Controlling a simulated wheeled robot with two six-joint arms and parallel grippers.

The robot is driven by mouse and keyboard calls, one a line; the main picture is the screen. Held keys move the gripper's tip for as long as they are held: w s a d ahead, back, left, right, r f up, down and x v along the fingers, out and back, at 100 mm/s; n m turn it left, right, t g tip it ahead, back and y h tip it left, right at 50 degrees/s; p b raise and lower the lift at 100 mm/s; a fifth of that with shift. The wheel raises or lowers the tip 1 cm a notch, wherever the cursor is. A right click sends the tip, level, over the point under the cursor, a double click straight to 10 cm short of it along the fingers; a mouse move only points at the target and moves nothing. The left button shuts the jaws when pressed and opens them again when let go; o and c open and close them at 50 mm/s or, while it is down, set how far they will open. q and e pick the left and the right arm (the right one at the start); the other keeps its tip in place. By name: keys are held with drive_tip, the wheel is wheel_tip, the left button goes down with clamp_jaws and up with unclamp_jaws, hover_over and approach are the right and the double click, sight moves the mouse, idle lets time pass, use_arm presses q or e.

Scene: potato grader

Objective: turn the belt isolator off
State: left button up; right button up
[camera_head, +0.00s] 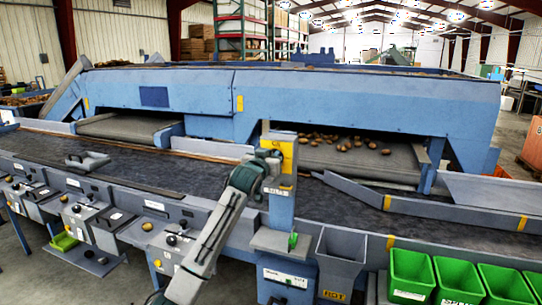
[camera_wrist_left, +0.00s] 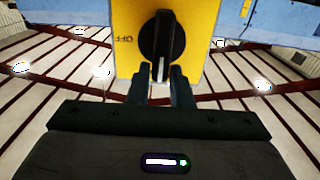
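The belt isolator is a yellow box (camera_head: 288,152) on top of a blue-grey post beside the belt. In the left wrist view its yellow face (camera_wrist_left: 205,22) fills the top middle, with a black rotary knob (camera_wrist_left: 162,35). The knob's bar stands vertical in that view, its white mark at the lower end. Upside-down "OFF" lettering (camera_wrist_left: 124,39) is to the left of the knob. My left gripper (camera_head: 268,155) is at the box. Its two dark fingers (camera_wrist_left: 162,75) sit close on either side of the bar's lower end and appear shut on it. My right gripper is not in view.
A dark conveyor belt (camera_head: 330,210) runs behind the post. Potatoes (camera_head: 345,143) lie on a roller section beyond it. A grey hopper (camera_head: 340,250) and several green bins (camera_head: 411,272) stand right of the post. Control boxes (camera_head: 115,228) line the front left edge.

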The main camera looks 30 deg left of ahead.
use_arm(q)
clamp_jaws()
